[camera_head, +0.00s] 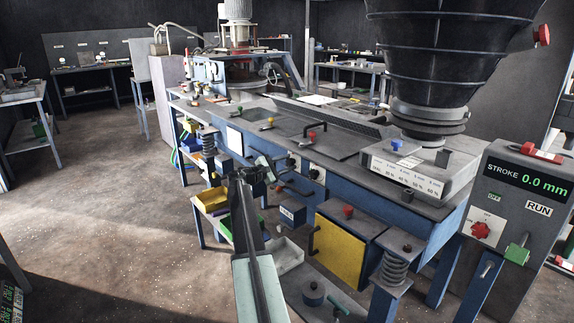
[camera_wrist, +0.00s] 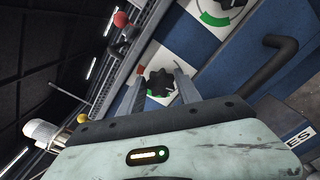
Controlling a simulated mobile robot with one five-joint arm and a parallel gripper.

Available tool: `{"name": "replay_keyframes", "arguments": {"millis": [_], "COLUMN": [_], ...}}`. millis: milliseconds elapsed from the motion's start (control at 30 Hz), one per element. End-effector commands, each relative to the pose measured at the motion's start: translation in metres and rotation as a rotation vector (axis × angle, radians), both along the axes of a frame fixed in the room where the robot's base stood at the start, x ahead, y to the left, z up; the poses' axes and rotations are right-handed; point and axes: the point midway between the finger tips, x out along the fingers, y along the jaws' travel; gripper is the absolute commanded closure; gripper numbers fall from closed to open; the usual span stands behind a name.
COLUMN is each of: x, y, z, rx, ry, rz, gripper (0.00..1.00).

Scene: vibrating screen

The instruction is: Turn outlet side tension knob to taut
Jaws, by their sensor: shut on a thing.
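A black lobed knob (camera_wrist: 160,84) sits on a white dial plate with red and green marks on the blue machine side. My gripper (camera_wrist: 161,76) has its two fingers on either side of this knob and is shut on it. In the head view my gripper (camera_head: 283,165) reaches the machine's side panel, and the arm partly blocks the view there. A second dial (camera_wrist: 214,10) with a green arc shows at the top of the wrist view; its dark knob (camera_head: 314,174) shows in the head view. I cannot read which knob is the outlet side one.
A dark bent handle (camera_wrist: 268,62) stands out beside the dials. Below are a yellow door (camera_head: 340,252), a white tray (camera_head: 289,256) and a spring mount (camera_head: 394,268). The control box (camera_head: 520,205) at the right reads stroke 0.0 mm. Open floor lies at the left.

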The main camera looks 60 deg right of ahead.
Motion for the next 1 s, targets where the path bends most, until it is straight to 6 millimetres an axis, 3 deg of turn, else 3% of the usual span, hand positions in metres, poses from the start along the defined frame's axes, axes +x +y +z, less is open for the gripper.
{"name": "replay_keyframes", "arguments": {"millis": [1000], "x": [0.0014], "y": [-0.0008], "z": [-0.0014], "rx": [-0.302], "ry": [-0.906], "rz": [0.009], "gripper": [1.00]}}
